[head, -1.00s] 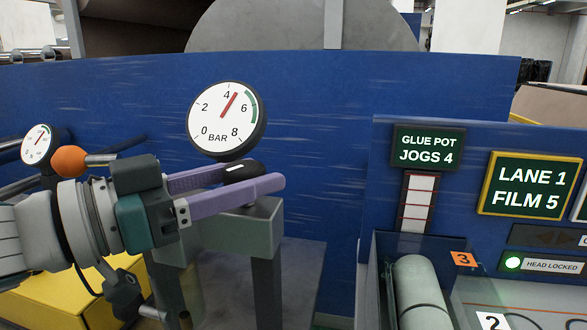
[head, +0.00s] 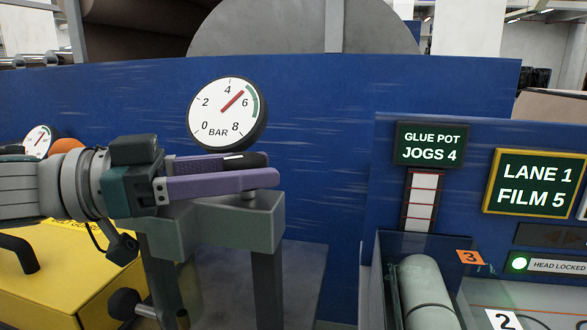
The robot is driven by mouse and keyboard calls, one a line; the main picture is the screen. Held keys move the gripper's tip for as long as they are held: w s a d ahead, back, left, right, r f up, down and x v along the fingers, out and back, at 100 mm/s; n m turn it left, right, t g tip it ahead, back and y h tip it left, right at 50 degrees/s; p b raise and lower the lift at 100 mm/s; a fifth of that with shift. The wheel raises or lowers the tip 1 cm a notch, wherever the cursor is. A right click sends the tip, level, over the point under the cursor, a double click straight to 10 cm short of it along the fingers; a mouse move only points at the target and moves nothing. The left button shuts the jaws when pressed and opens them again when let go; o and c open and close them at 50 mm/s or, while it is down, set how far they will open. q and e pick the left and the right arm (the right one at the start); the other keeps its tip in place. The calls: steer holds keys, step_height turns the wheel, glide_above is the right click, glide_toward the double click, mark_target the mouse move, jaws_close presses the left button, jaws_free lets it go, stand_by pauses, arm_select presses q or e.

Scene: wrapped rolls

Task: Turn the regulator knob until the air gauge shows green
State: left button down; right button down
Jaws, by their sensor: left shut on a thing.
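The air gauge (head: 221,112) is a round white dial marked in BAR, with a green band at its right. Its red needle points between 4 and 6, at about the upper end of the green band; I cannot tell if it is inside. The black regulator knob (head: 256,160) is below the gauge, over a grey bracket (head: 238,212), and a small white mark shows on it. My left gripper (head: 262,171) comes in from the left and is shut on the knob, its purple fingers covering most of it. My right gripper is not in view.
A second small gauge (head: 38,140) and a partly hidden orange ball (head: 68,146) are at the left. A yellow case (head: 75,280) sits below my left arm. The blue panel (head: 320,150) stands behind; signs and a roller (head: 422,290) are at the right.

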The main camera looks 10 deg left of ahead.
arm_select(q)
steer(key=shift+f, duration=0.25)
steer(key=c, duration=0.6)
jaws_free()
steer(key=o, duration=0.3)
steer(key=shift+r, duration=0.15)
steer(key=shift+o, duration=0.2)
steer(key=b+v, duration=0.2)
steer(key=v, duration=0.7)
steer(key=shift+s+a, duration=0.25)
steer(key=shift+a, duration=0.1)
